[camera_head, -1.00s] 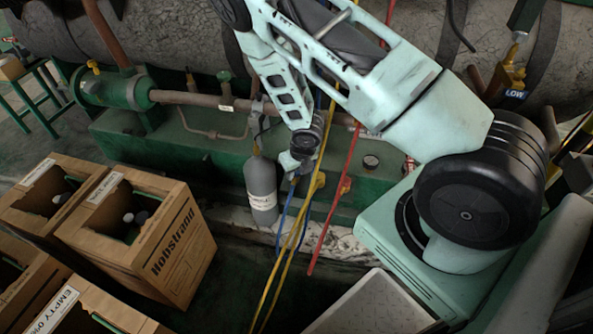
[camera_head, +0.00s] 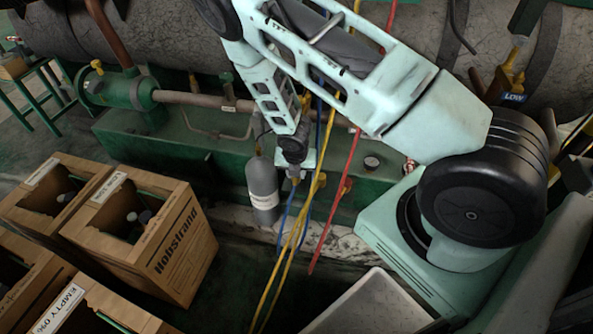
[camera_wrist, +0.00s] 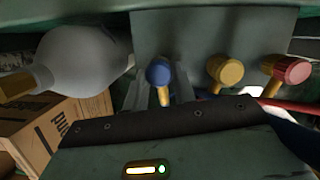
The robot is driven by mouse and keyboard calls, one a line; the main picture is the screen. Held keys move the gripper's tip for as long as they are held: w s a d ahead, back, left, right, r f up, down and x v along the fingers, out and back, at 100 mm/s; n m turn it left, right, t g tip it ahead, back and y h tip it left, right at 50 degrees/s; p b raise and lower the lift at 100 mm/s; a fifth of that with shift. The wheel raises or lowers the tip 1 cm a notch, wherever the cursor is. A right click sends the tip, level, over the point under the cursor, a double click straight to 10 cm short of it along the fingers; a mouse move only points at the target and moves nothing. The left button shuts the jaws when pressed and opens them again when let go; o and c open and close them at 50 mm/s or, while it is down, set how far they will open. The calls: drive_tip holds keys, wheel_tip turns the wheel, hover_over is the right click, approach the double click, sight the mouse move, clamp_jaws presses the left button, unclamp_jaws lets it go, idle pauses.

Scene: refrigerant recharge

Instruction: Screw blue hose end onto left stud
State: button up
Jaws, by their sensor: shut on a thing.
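In the wrist view a blue-capped brass hose end (camera_wrist: 159,72) stands between the two fingers of my gripper (camera_wrist: 163,92), which is shut on it. A yellow-capped brass fitting (camera_wrist: 225,71) and a red-capped one (camera_wrist: 286,71) stand to its right, in front of a grey-green plate (camera_wrist: 200,30). In the head view my gripper (camera_head: 294,174) is low at the green base, with the blue hose (camera_head: 286,215) hanging below it. I cannot make out the left stud or whether the blue end sits on it.
A grey cylinder (camera_head: 263,188) stands just left of my gripper; it also shows in the wrist view (camera_wrist: 88,58). Yellow hoses (camera_head: 273,282) and a red hose (camera_head: 334,205) hang close to the right. Cardboard-coloured crates (camera_head: 180,250) stand at the left. A white tray (camera_head: 372,305) is in front.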

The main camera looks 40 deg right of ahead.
drive_tip(key=shift+f, duration=0.1)
drive_tip(key=m+p, duration=0.1)
drive_tip(key=m, duration=0.2)
drive_tip(key=shift+a+h, duration=0.15)
drive_tip(key=shift+h, duration=0.15)
drive_tip(key=o, duration=1.1)
drive_tip(key=shift+g, duration=0.3)
drive_tip(key=shift+c, duration=0.2)
drive_tip(key=p+v, duration=0.4)
drive_tip(key=v, duration=1.3)
